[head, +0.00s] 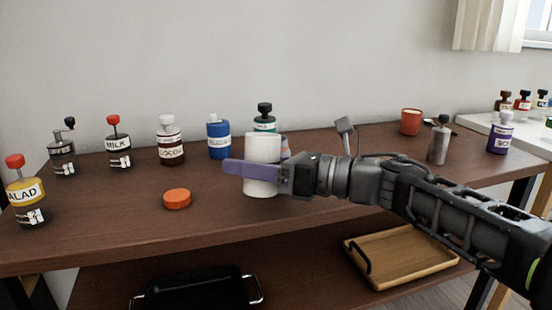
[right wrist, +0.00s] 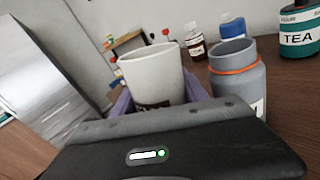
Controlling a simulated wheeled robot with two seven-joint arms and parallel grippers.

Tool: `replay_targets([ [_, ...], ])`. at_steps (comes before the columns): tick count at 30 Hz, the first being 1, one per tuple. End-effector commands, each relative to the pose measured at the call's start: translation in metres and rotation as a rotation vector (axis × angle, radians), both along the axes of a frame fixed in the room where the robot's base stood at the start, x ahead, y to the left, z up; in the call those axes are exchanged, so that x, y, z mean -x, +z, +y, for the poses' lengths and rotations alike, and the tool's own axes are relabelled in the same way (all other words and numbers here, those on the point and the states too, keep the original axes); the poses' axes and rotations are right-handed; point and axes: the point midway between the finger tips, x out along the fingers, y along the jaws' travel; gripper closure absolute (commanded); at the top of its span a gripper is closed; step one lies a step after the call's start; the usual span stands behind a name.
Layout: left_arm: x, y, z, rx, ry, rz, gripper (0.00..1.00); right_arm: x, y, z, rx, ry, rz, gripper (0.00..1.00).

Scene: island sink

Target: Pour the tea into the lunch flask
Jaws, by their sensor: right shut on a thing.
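My right gripper (head: 240,168) is shut on a white cup (head: 262,150), with one purple finger across its front in the head view. In the right wrist view the white cup (right wrist: 153,75) is open at the top, stands a little tilted in the picture, and has a dark label partly hidden by the gripper. An open grey flask with an orange ring (right wrist: 238,88) stands close beside the cup. In the head view it is mostly hidden behind the cup and gripper. A green TEA bottle (right wrist: 298,35) stands beyond. The cup's contents are not visible. My left gripper is not in view.
An orange lid (head: 177,198) lies on the brown table left of the cup. Blue (head: 219,140), cocoa (head: 170,143), milk (head: 119,148) and salad (head: 27,200) bottles stand further left. A red mug (head: 410,122) and a grey shaker (head: 439,143) stand right.

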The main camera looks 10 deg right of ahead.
Motion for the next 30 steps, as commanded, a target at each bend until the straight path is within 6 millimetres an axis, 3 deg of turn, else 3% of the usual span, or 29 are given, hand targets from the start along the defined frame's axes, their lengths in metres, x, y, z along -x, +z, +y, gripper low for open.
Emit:
replay_targets([
  [1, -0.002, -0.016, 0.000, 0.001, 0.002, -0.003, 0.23, 0.001, -0.012, 0.001, 0.009, 0.001, -0.018, 0.94],
  [3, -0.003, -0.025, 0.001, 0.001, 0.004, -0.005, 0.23, 0.003, -0.017, 0.002, 0.022, 0.000, -0.042, 0.94],
  [9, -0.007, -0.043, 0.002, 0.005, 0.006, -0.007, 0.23, 0.008, -0.016, 0.004, 0.074, 0.001, -0.140, 0.94],
  [30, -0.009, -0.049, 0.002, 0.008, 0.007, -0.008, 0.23, 0.010, -0.013, 0.006, 0.103, 0.000, -0.193, 0.94],
])
